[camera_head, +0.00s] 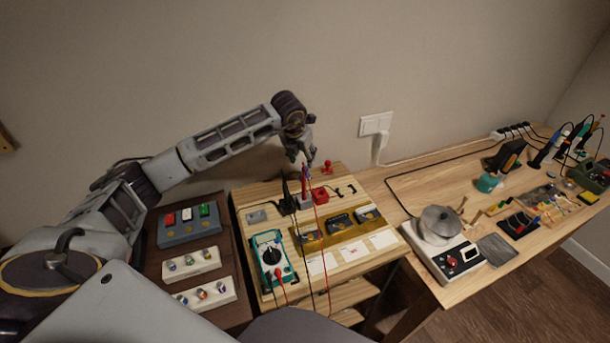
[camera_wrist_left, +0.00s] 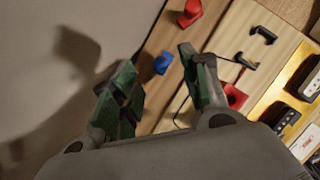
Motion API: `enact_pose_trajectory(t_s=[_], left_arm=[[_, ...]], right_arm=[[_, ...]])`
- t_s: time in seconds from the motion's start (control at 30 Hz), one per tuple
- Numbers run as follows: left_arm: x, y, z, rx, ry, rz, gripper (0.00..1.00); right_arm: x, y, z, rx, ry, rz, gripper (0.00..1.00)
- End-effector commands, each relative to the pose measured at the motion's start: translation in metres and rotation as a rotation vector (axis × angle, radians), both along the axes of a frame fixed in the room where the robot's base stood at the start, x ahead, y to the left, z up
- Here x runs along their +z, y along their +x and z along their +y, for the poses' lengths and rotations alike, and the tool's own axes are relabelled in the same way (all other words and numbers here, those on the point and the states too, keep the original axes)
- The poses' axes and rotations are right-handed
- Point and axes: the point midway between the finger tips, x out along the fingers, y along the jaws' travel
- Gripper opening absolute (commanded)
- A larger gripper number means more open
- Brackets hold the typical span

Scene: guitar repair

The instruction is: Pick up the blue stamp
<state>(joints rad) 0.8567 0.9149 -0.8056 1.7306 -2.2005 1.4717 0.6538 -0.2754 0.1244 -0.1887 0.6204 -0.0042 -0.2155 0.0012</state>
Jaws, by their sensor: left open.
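In the left wrist view the blue stamp (camera_wrist_left: 163,63) stands on the light wooden board between the fingers of my open left gripper (camera_wrist_left: 156,62), some distance beyond them. Nothing is held. In the head view my left gripper (camera_head: 302,163) hangs fingers down above the back part of the wooden bench. I cannot make out the blue stamp clearly there; the gripper is in front of that area. My right gripper is not in view.
A red stamp (camera_head: 327,167) stands just right of the gripper, near a red box (camera_head: 320,196). Several small black parts lie to the right. A teal multimeter (camera_head: 270,256) with cables lies in front. The wall is close behind.

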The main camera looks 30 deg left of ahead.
Motion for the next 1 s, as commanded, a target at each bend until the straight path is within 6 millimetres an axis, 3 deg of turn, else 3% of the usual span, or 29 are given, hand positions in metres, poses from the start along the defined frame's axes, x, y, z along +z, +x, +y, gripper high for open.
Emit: enact_pose_trajectory(t_s=[0.2, 0.73, 1.0], left_arm=[[-0.017, 0.007, 0.000, 0.001, -0.001, 0.001, 0.45], [-0.025, 0.008, 0.000, 0.000, 0.000, 0.002, 0.45], [-0.052, 0.013, 0.001, 0.001, -0.001, 0.003, 0.45]], right_arm=[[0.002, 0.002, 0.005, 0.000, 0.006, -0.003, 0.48], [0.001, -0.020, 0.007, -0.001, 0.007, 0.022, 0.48], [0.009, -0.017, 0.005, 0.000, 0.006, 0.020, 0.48]])
